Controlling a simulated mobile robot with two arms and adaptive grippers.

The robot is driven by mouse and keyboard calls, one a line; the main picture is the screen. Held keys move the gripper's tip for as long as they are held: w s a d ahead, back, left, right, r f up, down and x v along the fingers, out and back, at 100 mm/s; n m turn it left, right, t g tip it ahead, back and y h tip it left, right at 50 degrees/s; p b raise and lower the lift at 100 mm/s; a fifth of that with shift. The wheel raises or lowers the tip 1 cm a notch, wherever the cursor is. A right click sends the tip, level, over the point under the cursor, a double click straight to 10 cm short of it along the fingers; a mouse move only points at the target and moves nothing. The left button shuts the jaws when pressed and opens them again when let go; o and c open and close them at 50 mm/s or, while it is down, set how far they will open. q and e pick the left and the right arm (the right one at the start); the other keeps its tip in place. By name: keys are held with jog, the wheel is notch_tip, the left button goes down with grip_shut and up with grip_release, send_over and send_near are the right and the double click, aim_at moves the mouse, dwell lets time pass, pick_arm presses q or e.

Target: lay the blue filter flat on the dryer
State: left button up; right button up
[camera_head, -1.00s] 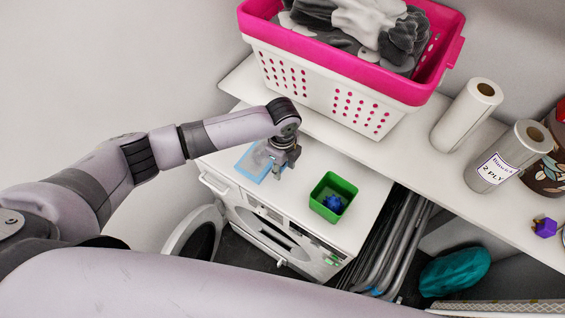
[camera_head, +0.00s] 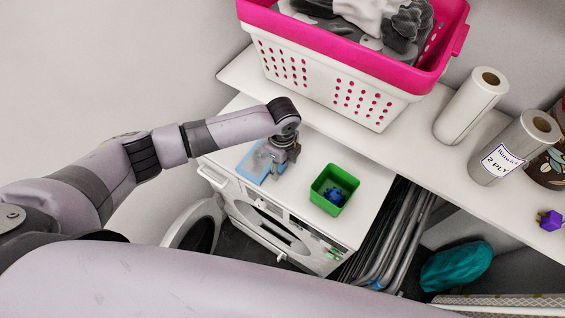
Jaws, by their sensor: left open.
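The blue filter (camera_head: 252,163), a light blue rectangular frame with a grey middle, lies flat on the white top of the dryer (camera_head: 345,228), near its left end. My left gripper (camera_head: 277,174) points down at the filter's right edge and is open. It hides part of that edge, and I cannot tell whether the fingertips touch the filter. My right gripper does not show.
A green box (camera_head: 322,185) with a blue spiky ball (camera_head: 335,196) stands right of the filter. A shelf (camera_head: 400,148) behind carries a pink and white laundry basket (camera_head: 300,70) and paper rolls (camera_head: 470,105). The dryer door (camera_head: 193,232) hangs open.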

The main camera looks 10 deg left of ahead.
pick_arm(q)
jog(key=shift+r, duration=0.1)
notch_tip(320, 180, up, 12)
dwell(0.6)
dwell(0.5)
